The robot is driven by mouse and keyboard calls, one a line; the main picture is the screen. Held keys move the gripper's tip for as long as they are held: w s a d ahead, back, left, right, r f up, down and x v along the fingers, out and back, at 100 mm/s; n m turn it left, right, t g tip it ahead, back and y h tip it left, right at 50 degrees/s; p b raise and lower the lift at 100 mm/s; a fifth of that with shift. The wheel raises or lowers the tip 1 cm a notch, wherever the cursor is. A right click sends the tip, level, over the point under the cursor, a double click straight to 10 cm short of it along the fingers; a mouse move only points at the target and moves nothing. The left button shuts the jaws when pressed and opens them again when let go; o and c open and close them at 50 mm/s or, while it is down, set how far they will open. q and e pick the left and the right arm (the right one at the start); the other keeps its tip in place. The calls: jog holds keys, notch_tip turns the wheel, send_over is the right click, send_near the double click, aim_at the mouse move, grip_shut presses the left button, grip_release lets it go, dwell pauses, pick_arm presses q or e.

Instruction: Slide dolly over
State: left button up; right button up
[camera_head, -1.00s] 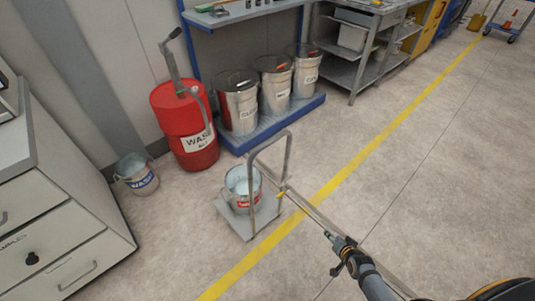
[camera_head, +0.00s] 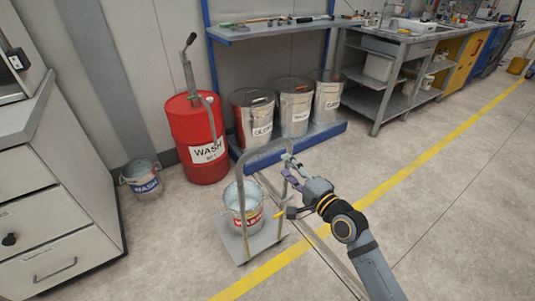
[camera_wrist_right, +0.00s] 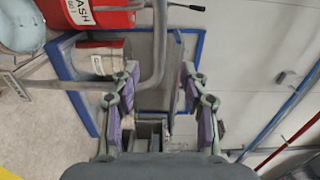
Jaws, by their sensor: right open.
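The dolly (camera_head: 232,245) is a small grey flat platform with an upright hoop handle (camera_head: 240,165). It stands on the floor left of the yellow line and bears a metal bucket (camera_head: 243,206) with a red and white label. My right gripper (camera_head: 288,168) is at the upper right of the hoop, with its fingers close to the tube. In the right wrist view the open fingers (camera_wrist_right: 158,95) have purple pads, and the grey handle tube (camera_wrist_right: 159,45) shows between them. I cannot tell whether they touch it. My left gripper is not in view.
A red WASH drum (camera_head: 198,140) with a pump stands behind the dolly. Several lidded metal bins (camera_head: 254,115) stand on a blue-edged base (camera_head: 270,157). Another WASH bucket (camera_head: 143,182) is by the wall. A drawer cabinet (camera_head: 60,210) is at left. The floor at right is clear.

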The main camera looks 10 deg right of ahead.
aim_at(266, 147)
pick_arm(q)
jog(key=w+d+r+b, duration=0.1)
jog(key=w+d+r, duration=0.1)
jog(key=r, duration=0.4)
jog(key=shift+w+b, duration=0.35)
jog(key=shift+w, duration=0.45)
pick_arm(e)
jog(key=x, duration=1.2)
jog(key=shift+w, duration=0.1)
jog(key=shift+c, duration=0.5)
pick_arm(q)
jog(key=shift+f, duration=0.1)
pick_arm(e)
jog(key=shift+f, duration=0.1)
grip_shut()
